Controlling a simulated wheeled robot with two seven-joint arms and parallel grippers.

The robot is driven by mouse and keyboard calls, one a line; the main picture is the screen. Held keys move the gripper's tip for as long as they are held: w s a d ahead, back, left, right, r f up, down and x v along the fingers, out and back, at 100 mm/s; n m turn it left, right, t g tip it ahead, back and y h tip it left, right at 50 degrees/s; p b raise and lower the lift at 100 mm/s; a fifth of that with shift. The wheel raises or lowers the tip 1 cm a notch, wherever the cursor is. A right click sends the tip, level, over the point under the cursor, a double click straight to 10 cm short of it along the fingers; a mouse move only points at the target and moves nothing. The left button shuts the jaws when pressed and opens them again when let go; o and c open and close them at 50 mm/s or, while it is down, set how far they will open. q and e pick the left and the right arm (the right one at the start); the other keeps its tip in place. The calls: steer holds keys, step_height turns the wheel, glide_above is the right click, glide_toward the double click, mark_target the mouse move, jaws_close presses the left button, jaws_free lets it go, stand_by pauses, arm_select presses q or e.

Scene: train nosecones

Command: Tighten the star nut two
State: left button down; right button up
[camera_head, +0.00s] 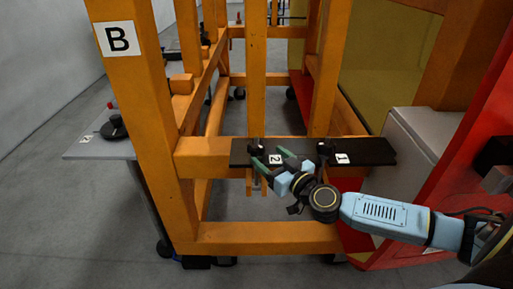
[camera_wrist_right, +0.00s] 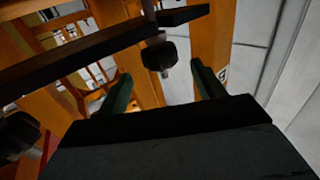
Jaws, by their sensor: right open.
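Star nut two (camera_head: 256,145) is a small black knob on the dark plate (camera_head: 370,151), near the label 2. My right gripper (camera_head: 267,158) is open, with its green fingers pointing at this nut from the front. In the right wrist view, the dark knob (camera_wrist_right: 158,56) on a thin rod lies ahead, in line with the gap between the two green fingers (camera_wrist_right: 164,84). It looks just beyond the tips, and I see no contact. A second black nut (camera_head: 324,147) is at label 1, and a dark knob (camera_wrist_right: 18,135) shows at the wrist view's left edge. My left gripper is not in view.
The plate lies across an orange frame with upright posts (camera_head: 134,120) and a lower beam (camera_head: 265,237). A grey table (camera_head: 90,146) with a black object stands at left. A grey box (camera_head: 425,135) and red structure are at right. Grey floor is free at lower left.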

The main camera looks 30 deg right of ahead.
mark_target(262, 151)
steer(key=w, duration=0.6)
steer(key=shift+w+a+b, duration=0.3)
steer(key=shift+w+b, duration=0.05)
steer(key=shift+b, duration=0.05)
